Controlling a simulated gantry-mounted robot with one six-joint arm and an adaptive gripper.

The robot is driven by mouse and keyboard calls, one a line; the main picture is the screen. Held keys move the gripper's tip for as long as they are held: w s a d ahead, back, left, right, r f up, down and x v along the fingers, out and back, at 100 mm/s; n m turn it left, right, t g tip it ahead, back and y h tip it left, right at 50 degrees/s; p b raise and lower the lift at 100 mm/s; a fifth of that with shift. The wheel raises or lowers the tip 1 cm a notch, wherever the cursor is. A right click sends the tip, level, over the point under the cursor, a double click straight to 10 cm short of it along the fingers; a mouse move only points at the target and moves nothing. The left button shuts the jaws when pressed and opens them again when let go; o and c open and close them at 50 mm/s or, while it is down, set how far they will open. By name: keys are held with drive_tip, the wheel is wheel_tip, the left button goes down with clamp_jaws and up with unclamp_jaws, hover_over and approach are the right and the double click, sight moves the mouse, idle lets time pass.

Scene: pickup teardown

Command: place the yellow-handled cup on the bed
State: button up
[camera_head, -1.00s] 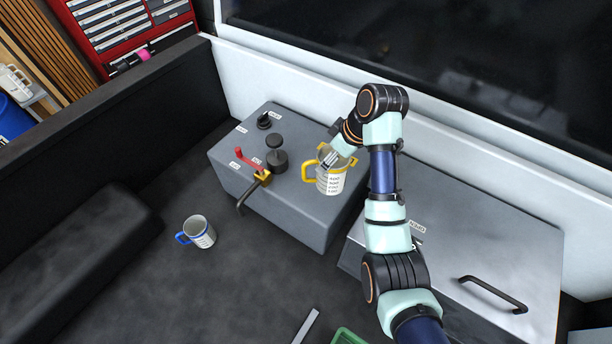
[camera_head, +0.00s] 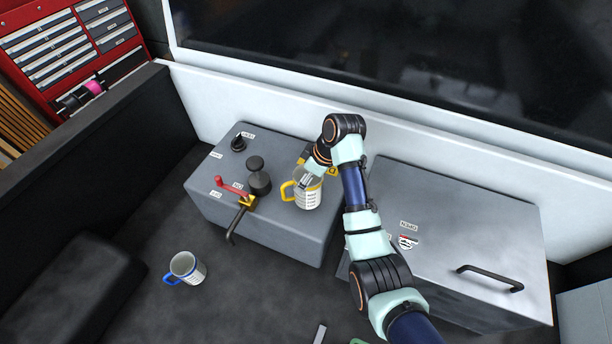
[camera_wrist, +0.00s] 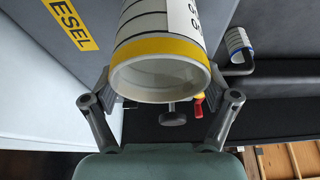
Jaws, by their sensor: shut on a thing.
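The yellow-handled cup (camera_head: 309,199) is white with dark print and a yellow rim. In the head view it is upright at the right part of the grey tank's top (camera_head: 285,225); whether it touches the tank I cannot tell. My gripper (camera_head: 309,180) is shut on it from above and behind. In the wrist view the cup (camera_wrist: 160,50) sits between the two fingers (camera_wrist: 160,95), its open mouth facing the camera. The dark bed floor (camera_head: 130,310) lies to the left and front of the tank.
A blue-handled cup (camera_head: 188,268) stands on the bed floor. The tank top carries a red lever (camera_head: 232,188) and a black knob (camera_head: 258,180). A grey lidded box (camera_head: 470,230) is at right. A black wheel-arch hump (camera_head: 70,290) is at left.

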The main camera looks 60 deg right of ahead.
drive_tip(key=shift+f, duration=0.3)
drive_tip(key=o, duration=1.3)
drive_tip(key=shift+f, duration=0.15)
drive_tip(key=p+v, duration=0.4)
drive_tip(key=v, duration=0.8)
drive_tip(key=shift+w+r, duration=0.1)
drive_tip(key=shift+r, duration=0.2)
drive_tip(key=shift+f, duration=0.1)
